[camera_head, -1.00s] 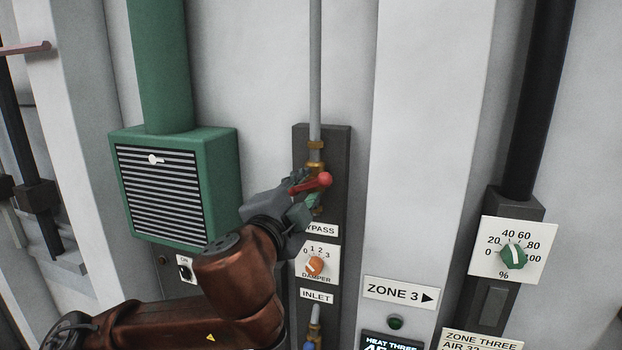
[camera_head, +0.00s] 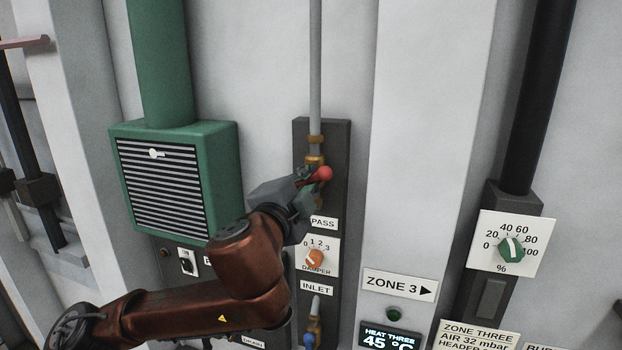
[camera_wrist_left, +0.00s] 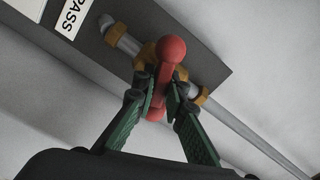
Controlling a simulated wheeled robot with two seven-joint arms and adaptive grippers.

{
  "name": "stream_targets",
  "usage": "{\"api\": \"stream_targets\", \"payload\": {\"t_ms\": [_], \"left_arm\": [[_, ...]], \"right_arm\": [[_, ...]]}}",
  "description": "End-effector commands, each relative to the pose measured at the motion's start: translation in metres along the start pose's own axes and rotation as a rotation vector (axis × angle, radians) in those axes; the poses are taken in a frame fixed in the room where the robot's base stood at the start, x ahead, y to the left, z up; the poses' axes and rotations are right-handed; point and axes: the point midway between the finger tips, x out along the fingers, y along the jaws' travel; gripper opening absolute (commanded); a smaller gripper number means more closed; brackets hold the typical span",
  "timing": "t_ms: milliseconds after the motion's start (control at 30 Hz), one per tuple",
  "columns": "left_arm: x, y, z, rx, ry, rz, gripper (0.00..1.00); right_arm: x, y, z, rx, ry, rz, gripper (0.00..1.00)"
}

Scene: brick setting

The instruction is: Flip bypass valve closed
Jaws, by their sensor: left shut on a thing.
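The bypass valve has a red lever with a ball end (camera_head: 322,173) and brass fittings (camera_head: 315,160) on a grey vertical pipe (camera_head: 315,70). The lever (camera_wrist_left: 164,85) also shows in the left wrist view, lying between the green fingers. My left gripper (camera_head: 306,178) is shut on the lever, with the ball end sticking out past the fingers. The gripper hides most of the lever and part of the valve body in the head view. The BYPASS label (camera_head: 323,222) is partly covered by my gripper. My right gripper is not in view.
Below the valve are an orange damper knob (camera_head: 314,259) and an INLET label (camera_head: 316,288) on the same dark board. A green louvred box (camera_head: 222,170) stands to the left. A pale pillar (camera_head: 415,150) and a green dial (camera_head: 511,249) are to the right.

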Motion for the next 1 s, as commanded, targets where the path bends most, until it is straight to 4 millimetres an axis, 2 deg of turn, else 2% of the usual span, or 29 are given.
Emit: {"api": "stream_targets", "payload": {"t_ms": [267, 633, 967, 1000], "left_arm": [[0.0, 0.0004, -0.0001, 0.036, 0.0, 0.001, 0.0], [0.0001, 0.0018, 0.0001, 0.388, 0.0, 0.002, 0.0], [0.0001, 0.0031, 0.0001, 0.419, 0.001, 0.003, 0.0], [0.0001, 0.0031, 0.0001, 0.419, 0.001, 0.003, 0.11]], "right_arm": [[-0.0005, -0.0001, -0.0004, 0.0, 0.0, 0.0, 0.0], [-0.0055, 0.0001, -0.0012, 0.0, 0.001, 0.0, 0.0], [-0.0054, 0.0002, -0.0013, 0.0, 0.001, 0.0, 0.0], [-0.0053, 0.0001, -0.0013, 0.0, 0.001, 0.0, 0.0]]}}
